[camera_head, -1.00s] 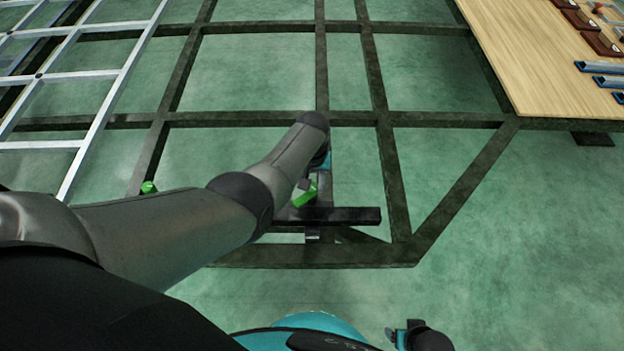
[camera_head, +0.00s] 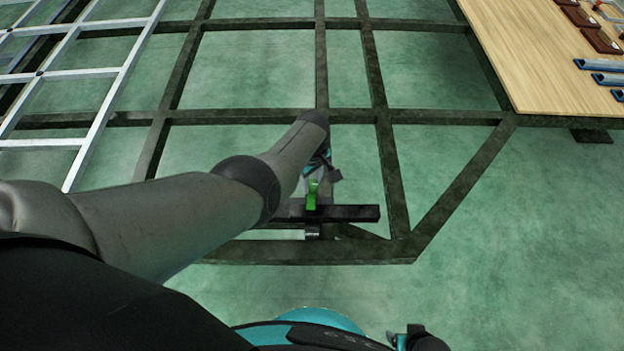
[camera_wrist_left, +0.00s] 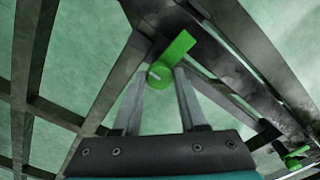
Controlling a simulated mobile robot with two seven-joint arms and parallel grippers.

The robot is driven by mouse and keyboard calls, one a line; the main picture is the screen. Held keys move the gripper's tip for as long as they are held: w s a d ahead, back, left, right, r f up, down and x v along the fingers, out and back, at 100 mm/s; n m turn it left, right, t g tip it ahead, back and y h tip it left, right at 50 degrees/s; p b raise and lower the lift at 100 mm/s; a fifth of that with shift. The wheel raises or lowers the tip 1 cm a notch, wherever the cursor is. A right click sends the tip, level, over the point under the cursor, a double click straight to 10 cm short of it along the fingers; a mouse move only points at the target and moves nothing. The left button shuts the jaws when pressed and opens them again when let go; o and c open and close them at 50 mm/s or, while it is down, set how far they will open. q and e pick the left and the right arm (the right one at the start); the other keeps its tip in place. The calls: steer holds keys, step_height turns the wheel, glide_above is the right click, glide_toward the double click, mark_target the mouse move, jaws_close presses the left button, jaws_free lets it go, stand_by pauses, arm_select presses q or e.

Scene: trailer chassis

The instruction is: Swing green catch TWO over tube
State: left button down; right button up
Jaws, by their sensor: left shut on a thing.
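A green catch (camera_head: 312,196) sits at the black crossbar (camera_head: 350,213) near the front of the dark frame, and points along the grey tube (camera_head: 313,231), whose end shows below the bar. My left gripper (camera_head: 318,177) is at the catch, partly hidden by its own arm. In the left wrist view, the two fingers (camera_wrist_left: 160,76) are shut on the round end of the green catch (camera_wrist_left: 180,46). A second green catch (camera_wrist_left: 295,160) shows at the lower right there. My right gripper (camera_head: 403,341) shows only partly at the bottom edge.
Dark frame beams (camera_head: 385,165) cross the green floor. A pale ladder-like rack (camera_head: 98,125) stands at the left. A wooden board (camera_head: 530,60) at the upper right bears brown blocks and blue-ended bars. The floor at the lower right is clear.

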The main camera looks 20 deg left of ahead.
arm_select(q)
steer(key=shift+n, duration=0.5)
steer(key=shift+c, duration=2.2)
jaws_free()
